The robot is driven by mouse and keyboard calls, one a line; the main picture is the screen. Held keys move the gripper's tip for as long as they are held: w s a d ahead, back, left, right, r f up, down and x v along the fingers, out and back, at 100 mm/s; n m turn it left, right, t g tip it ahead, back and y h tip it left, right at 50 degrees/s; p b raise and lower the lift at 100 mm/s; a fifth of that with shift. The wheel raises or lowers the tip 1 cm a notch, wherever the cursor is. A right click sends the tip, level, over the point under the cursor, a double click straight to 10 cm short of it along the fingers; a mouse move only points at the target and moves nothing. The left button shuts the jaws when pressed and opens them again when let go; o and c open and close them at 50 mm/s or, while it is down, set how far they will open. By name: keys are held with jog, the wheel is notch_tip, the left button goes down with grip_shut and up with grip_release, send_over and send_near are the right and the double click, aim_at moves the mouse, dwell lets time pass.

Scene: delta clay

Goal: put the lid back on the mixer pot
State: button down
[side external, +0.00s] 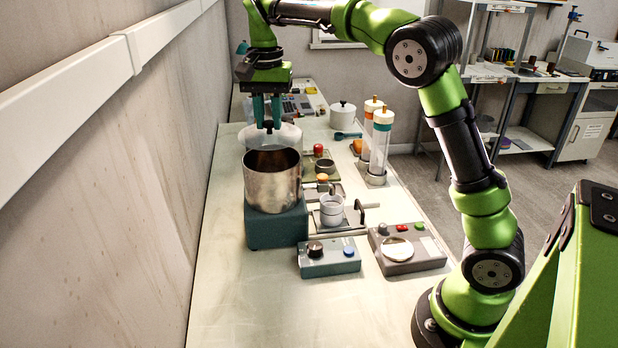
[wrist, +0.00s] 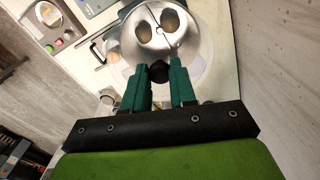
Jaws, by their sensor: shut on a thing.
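The mixer pot (side external: 272,188) is an open metal pot on a teal mixer base (side external: 275,228). The lid (side external: 287,135) is a pale, see-through disc with a dark knob (side external: 267,126). My gripper (side external: 266,122) is shut on that knob. In the wrist view, my teal fingers (wrist: 168,74) are at the black knob (wrist: 157,70). The pot (wrist: 150,42) shows beyond it, with two dark ovals inside. The lid's outline there is faint.
Right of the pot are a small white cup (side external: 331,210), a teal control box (side external: 329,258) and a grey box with a round plate (side external: 406,249). Two clear tubes (side external: 380,148) and a white lidded jar (side external: 342,116) stand farther back. The wall is close on the left.

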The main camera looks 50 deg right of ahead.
aim_at(269, 129)
jog(key=shift+f, duration=2.4)
jog(key=shift+f, duration=0.15)
dwell(0.4)
jog(key=c, duration=0.8)
grip_release()
jog(key=shift+o, duration=0.2)
jog(key=o, duration=0.4)
jog(key=shift+r, duration=3.5)
